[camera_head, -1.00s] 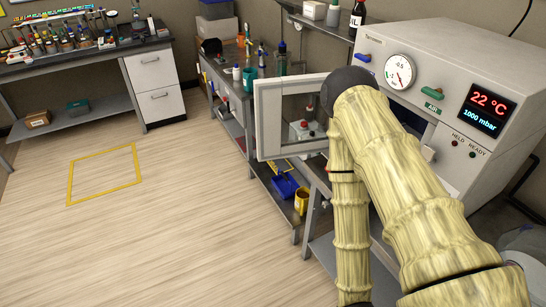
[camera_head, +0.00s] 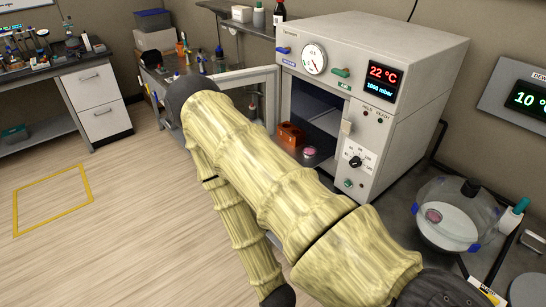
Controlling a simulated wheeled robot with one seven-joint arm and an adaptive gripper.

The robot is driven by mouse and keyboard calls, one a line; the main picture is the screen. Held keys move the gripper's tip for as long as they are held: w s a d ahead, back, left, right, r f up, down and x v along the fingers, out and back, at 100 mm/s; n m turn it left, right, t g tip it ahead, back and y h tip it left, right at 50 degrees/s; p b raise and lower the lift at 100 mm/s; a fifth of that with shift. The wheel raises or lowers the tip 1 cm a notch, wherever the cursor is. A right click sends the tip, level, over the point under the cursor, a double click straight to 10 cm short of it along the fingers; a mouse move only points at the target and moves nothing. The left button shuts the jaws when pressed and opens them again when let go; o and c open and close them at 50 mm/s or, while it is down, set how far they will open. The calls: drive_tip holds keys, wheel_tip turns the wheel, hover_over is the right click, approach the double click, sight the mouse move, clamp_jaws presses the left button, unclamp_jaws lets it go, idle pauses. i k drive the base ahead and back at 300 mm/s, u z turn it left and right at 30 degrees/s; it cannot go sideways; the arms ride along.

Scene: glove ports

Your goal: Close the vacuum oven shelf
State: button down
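The vacuum oven (camera_head: 420,55) is a light grey box on the bench at centre right, with a dial gauge and a red display reading 22 °C. Its framed glass door (camera_head: 247,78) stands open, swung out to the left and partly behind my arm. Inside the dark chamber, a flat grey-blue shelf surface (camera_head: 318,107) shows in the upper part. Lower down are an orange-brown block (camera_head: 290,136) and a small pot with a pink top (camera_head: 310,152). My arm hides the lower left of the opening, so how far any shelf sticks out is unclear. My gripper is not in view.
A wall shelf (camera_head: 233,20) with bottles hangs behind the oven. Open floor with a yellow marked square (camera_head: 52,200) lies at left.

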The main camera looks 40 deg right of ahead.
sight(325, 144)
drive_tip(key=k, duration=0.35)
drive_tip(key=z, duration=0.7)
drive_tip(key=i, duration=1)
